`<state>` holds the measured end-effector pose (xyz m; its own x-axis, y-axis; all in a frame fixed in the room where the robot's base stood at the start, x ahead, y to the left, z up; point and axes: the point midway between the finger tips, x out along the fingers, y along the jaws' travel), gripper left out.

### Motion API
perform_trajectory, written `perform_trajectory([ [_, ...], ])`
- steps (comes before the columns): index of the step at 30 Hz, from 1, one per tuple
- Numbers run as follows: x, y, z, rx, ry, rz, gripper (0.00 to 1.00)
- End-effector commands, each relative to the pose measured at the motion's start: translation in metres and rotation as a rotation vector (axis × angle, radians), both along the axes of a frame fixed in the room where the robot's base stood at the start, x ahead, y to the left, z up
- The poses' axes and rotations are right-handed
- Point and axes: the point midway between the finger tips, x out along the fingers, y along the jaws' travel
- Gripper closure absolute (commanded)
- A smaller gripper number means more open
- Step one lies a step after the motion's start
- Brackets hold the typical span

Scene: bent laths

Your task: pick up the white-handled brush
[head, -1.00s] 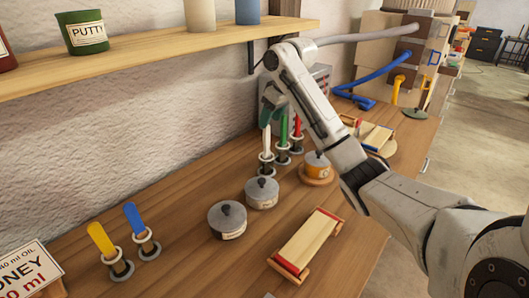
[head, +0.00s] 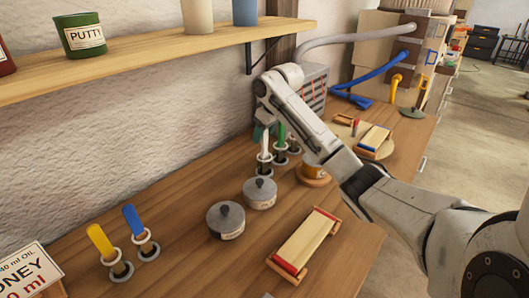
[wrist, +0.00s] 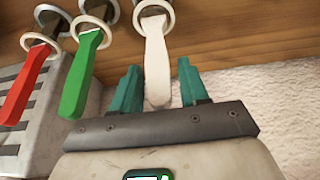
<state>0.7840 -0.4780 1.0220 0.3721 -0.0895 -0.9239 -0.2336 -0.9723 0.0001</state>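The white-handled brush (wrist: 157,62) stands in a ring holder in the wrist view, its handle reaching between the two fingers of my gripper (wrist: 160,88). The teal fingers are apart, with a gap on each side of the handle. In the head view the white handle (head: 265,142) shows just below my gripper (head: 262,132), which is mostly hidden behind my arm. The brush's lower end is hidden by its holder.
A green-handled brush (wrist: 80,75) and a red-handled one (wrist: 27,85) stand close beside it. Yellow (head: 101,242) and blue (head: 134,222) handles stand front left. Lidded pots (head: 226,220) and a wooden rack (head: 305,242) occupy the bench. A shelf (head: 150,50) overhangs the back.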

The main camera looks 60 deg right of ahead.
Motion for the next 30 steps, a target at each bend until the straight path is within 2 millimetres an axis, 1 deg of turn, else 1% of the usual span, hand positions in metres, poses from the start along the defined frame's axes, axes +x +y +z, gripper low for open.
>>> perform_trajectory([
  [1, 0.0, 0.0, 0.0, 0.0, 0.0, 0.0, 0.61],
  [2, 0.0, 0.0, 0.0, 0.0, 0.0, 0.0, 0.64],
  [13, 0.0, 0.0, 0.0, 0.0, 0.0, 0.0, 0.99],
  [20, 0.0, 0.0, 0.001, 0.0, 0.0, 0.0, 1.0],
  [23, 0.0, 0.0, 0.005, -0.001, -0.001, 0.0, 1.0],
  [26, 0.001, 0.0, 0.017, -0.002, -0.002, 0.001, 1.0],
  [30, 0.001, 0.0, 0.044, -0.003, -0.002, 0.001, 1.0],
])
